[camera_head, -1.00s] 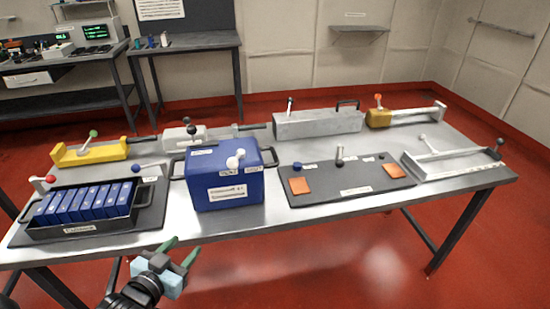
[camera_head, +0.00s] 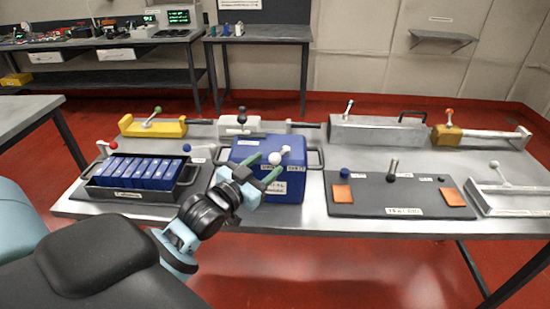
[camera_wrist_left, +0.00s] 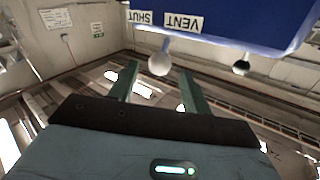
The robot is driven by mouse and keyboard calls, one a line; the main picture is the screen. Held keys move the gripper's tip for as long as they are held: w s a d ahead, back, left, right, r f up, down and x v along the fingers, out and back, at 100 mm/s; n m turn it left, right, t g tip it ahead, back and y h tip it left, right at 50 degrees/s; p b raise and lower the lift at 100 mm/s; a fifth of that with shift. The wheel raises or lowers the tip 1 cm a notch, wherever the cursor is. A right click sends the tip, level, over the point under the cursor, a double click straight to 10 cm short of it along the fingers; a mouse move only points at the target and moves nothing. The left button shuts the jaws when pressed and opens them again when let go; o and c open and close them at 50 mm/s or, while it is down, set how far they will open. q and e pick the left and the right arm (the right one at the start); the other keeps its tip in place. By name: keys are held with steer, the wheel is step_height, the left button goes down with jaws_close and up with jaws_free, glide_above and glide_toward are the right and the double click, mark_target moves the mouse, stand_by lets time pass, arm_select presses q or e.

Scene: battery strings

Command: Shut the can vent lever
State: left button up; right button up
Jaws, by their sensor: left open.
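The blue can (camera_head: 285,188) stands on the metal table, with white labels and side handles. Its vent lever has a white ball knob (camera_head: 274,158) above the front top edge. My left gripper (camera_head: 262,168) is open at the can's upper front, close to the knob. In the left wrist view, the white knob (camera_wrist_left: 160,63) appears between the tips of the open fingers (camera_wrist_left: 159,70); contact cannot be told. Upside-down VENT and SHUT labels (camera_wrist_left: 182,22) are on the blue can (camera_wrist_left: 230,12) beside it. My right gripper is not in view.
A black tray of blue cells (camera_head: 115,196) stands left of the can. A dark panel with orange pads (camera_head: 375,205) lies to the right. Yellow, grey and silver lever fixtures (camera_head: 375,132) line the back. The table's front strip (camera_head: 310,215) is clear.

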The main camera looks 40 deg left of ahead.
mark_target(271, 161)
arm_select(q)
steer(key=shift+w+d, duration=0.1)
steer(key=shift+w, duration=2.1)
jaws_close()
